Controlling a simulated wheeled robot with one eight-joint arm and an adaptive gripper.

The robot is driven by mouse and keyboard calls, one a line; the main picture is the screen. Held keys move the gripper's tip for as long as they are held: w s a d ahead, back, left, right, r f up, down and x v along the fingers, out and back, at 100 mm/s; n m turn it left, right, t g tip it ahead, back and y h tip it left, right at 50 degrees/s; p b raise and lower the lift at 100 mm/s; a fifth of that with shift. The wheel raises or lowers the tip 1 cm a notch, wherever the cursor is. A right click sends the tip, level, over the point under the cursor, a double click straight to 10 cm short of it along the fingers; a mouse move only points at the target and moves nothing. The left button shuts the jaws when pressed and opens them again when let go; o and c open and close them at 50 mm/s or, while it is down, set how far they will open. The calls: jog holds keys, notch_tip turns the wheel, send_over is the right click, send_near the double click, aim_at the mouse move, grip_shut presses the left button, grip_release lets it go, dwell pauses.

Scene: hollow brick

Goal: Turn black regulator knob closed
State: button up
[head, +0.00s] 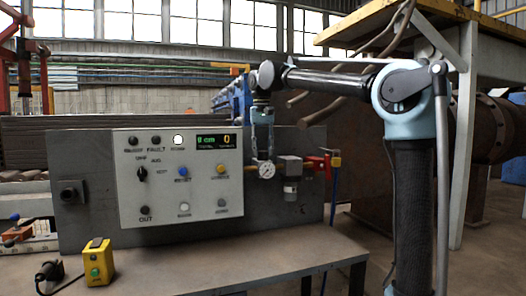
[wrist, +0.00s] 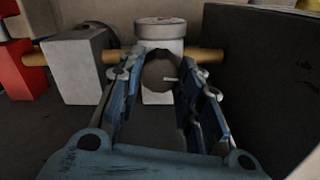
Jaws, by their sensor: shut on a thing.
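The black regulator knob (wrist: 158,72) shows in the wrist view as a dark round end with a small pale mark, in front of the pale regulator body (wrist: 158,97). My gripper (wrist: 161,60) is shut on it, one finger on each side. In the head view my gripper (head: 262,150) points down just above the round pressure gauge (head: 266,170). I cannot make out the knob there, as the fingers cover that spot. The gauge's edge (wrist: 160,22) shows beyond the fingers in the wrist view.
A brass pipe (wrist: 206,56) runs through the regulator. A grey block (wrist: 75,72) and a red valve part (wrist: 20,72) are on the wrist view's left. The control panel (head: 180,177) is left of my gripper. A yellow button box (head: 97,263) stands on the table (head: 220,262).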

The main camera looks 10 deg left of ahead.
jog(key=n, duration=0.4)
jog(key=shift+w+n, duration=0.1)
jog(key=shift+n, duration=0.2)
jog(key=n, duration=0.5)
jog(key=shift+n, duration=0.3)
jog(key=n, duration=0.8)
jog(key=shift+n, duration=0.3)
jog(key=o, duration=1.1)
